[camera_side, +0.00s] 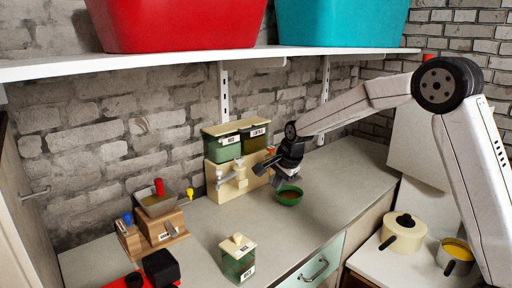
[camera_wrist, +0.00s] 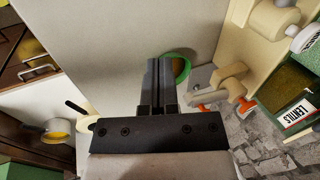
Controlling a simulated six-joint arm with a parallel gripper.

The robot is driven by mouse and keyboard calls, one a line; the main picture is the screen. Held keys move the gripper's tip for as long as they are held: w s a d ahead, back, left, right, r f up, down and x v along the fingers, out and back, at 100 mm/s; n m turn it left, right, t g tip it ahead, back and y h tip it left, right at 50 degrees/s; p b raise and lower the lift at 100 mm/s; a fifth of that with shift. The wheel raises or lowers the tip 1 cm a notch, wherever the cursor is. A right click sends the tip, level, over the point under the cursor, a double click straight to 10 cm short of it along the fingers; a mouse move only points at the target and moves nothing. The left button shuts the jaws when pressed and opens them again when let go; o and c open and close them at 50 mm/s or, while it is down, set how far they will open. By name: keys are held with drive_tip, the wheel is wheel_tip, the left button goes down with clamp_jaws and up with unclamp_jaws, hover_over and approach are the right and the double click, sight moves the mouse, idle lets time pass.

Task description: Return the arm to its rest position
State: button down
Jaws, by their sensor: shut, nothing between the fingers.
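My gripper (camera_side: 281,179) is shut and empty. The bowl holds something brownish. In the wrist view my gripper's closed fingers (camera_wrist: 160,72) point away from the camera, and they partly hide the green bowl (camera_wrist: 184,66). My arm reaches in from the right, bent at a high elbow.
A cream dispenser (camera_side: 226,190) with two green bins stands against the brick wall. A shelf (camera_side: 150,66) with red and teal tubs runs above. A grinder (camera_side: 152,232), a lidded jar (camera_side: 238,262), and a cream pot (camera_side: 403,236) stand around. The counter's middle is clear.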

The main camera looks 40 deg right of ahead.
drive_tip(key=s+a+f+n, duration=0.2)
drive_tip(key=s+n, duration=0.3)
drive_tip(key=s, duration=0.3)
drive_tip(key=s+a+f+n+g, duration=0.1)
drive_tip(key=s+a+f+n, duration=0.1)
drive_tip(key=s+n, duration=0.4)
drive_tip(key=s+a+f+n, duration=0.3)
drive_tip(key=s+n, duration=0.3)
drive_tip(key=s, duration=0.4)
drive_tip(key=shift+s+f+g, duration=0.25)
drive_tip(key=shift+f+g, duration=0.05)
drive_tip(key=shift+f, duration=0.1)
